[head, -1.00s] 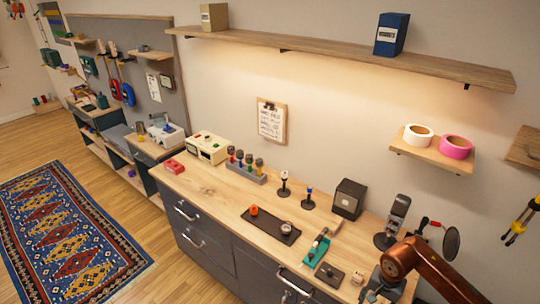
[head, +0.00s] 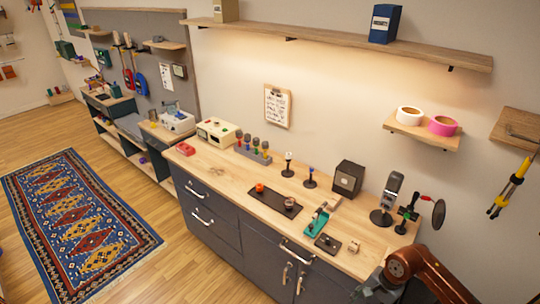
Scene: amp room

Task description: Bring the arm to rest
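My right arm (head: 430,272), copper-brown, comes in at the bottom right corner of the head view. Its dark gripper (head: 378,290) is at the bottom edge, in front of the workbench's right end and partly cut off. I cannot tell whether its fingers are open or shut, and nothing is clearly seen in it. My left gripper is not in view.
The wooden workbench (head: 215,168) holds a black tray (head: 262,195) with an orange knob, a teal tool (head: 317,222), a dark block (head: 327,243), a black box (head: 347,178) and a microphone-like stand (head: 388,195). The patterned rug (head: 75,225) and floor at left are clear.

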